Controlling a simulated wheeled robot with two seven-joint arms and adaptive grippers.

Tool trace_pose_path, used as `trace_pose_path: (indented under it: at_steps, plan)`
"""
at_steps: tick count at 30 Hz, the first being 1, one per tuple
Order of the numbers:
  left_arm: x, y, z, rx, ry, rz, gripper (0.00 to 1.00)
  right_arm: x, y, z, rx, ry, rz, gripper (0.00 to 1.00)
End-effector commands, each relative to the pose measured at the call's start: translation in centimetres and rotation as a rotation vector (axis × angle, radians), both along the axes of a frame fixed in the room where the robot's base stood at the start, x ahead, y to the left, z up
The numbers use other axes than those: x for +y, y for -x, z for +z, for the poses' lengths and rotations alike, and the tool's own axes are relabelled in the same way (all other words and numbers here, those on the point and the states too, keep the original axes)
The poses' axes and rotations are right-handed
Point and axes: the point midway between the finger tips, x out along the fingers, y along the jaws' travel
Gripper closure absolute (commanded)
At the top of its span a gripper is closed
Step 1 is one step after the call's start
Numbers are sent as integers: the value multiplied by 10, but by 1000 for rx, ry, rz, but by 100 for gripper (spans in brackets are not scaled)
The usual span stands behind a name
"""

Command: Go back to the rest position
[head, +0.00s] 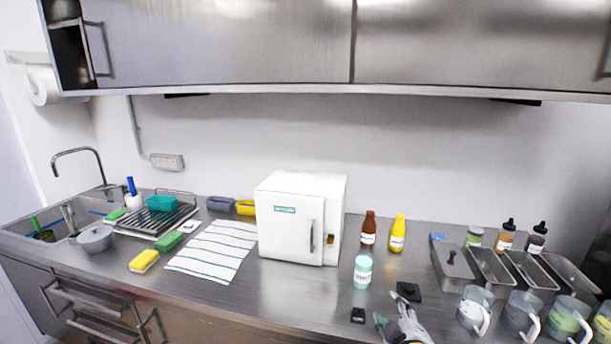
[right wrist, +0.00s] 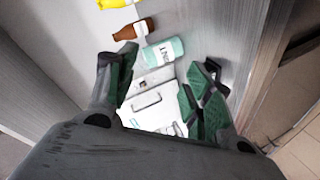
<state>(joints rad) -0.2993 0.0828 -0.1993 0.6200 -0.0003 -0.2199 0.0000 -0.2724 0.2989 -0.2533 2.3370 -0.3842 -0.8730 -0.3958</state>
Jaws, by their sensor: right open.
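My right gripper (head: 392,318) is at the bottom edge of the head view, low over the front of the steel counter. In the right wrist view its two green-padded fingers (right wrist: 163,78) are spread apart with nothing held between them. A mint-green jar (head: 362,272) with a label stands on the counter beyond the gripper, apart from it. The jar also shows in the right wrist view (right wrist: 165,50), beyond the fingertips. My left gripper is in neither view.
A white benchtop freezer (head: 284,229) stands mid-counter, its door shut. Brown (head: 368,229) and yellow (head: 398,234) bottles stand right of it. Steel trays (head: 453,262) and clear jugs (head: 475,312) fill the right. A striped towel (head: 214,250), sponges and sink are left. Cabinets (head: 220,45) hang above.

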Motion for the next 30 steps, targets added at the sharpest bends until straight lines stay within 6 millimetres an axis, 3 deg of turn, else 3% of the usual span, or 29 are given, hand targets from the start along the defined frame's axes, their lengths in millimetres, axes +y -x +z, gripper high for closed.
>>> trace_pose_path:
  at_steps: [9, 15, 21, 30]
  plan:
    - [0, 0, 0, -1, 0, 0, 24, -15, 71, -80, 353, -300, -208, 49]
    - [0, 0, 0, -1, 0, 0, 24, -16, 123, -116, 561, -451, -337, 49]
    - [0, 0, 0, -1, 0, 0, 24, -13, 160, -135, 695, -536, -423, 49]
    - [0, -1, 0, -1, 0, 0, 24, -9, 200, -149, 832, -614, -512, 49]
